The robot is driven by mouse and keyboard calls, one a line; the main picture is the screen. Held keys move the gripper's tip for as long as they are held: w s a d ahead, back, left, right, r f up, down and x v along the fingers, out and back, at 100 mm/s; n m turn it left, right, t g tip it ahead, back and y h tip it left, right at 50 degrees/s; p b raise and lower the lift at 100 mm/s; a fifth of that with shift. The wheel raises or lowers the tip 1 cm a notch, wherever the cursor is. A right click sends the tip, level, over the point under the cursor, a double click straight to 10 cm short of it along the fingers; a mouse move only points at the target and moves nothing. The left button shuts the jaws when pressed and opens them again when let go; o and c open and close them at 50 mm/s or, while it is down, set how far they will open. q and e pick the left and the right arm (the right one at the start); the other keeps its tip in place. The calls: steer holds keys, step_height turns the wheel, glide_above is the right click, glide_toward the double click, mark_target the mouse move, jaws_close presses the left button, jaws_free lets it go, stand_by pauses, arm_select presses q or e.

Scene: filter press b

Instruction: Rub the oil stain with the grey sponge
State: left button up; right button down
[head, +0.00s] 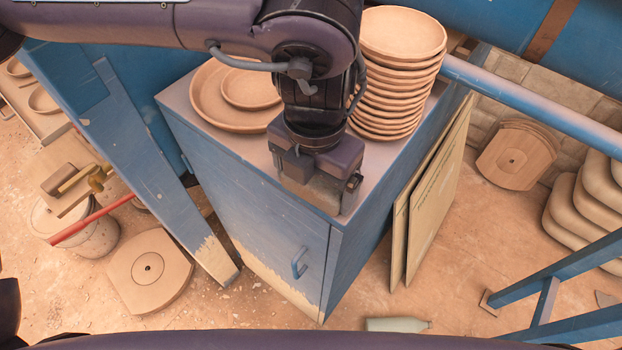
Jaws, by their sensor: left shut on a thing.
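My left gripper (319,178) points down over the front corner of the blue cabinet's top (183,95). It is shut on the grey sponge (312,194), a block that shows below and between the fingers. The sponge is at the cabinet top near its front edge; I cannot tell whether it presses on the surface. I see no oil stain; the gripper, sponge and arm hide part of the cabinet top. My right gripper is not in view.
A tall stack of clay plates (400,75) stands close behind the gripper to the right. A large clay dish (205,97) with a smaller one (252,88) lies to the left. Blue beams (165,165) flank the cabinet. A bottle (397,325) lies on the floor.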

arm_select(q)
steer(key=shift+w+d+p, duration=0.3)
steer(key=shift+w+d, duration=0.6)
steer(key=shift+w, duration=0.3)
steer(key=shift+w+d+p, duration=0.25)
steer(key=shift+w+d, duration=0.6)
steer(key=shift+w, duration=0.35)
steer(key=shift+r, duration=0.1)
steer(key=shift+w+d+r, duration=0.1)
steer(key=shift+w+d, duration=0.05)
steer(key=shift+r+p, duration=0.15)
steer(key=shift+p, duration=0.25)
steer(key=shift+s+a+f, duration=0.3)
steer(key=shift+s, duration=0.1)
steer(key=shift+s+a, duration=0.3)
steer(key=shift+s, duration=0.1)
steer(key=shift+s+a, duration=0.6)
steer(key=shift+s, duration=0.25)
steer(key=shift+s+a+f, duration=0.1)
steer(key=shift+s+a, duration=0.8)
steer(key=shift+s, duration=0.3)
steer(key=shift+a+f, duration=0.1)
steer(key=shift+f, duration=0.05)
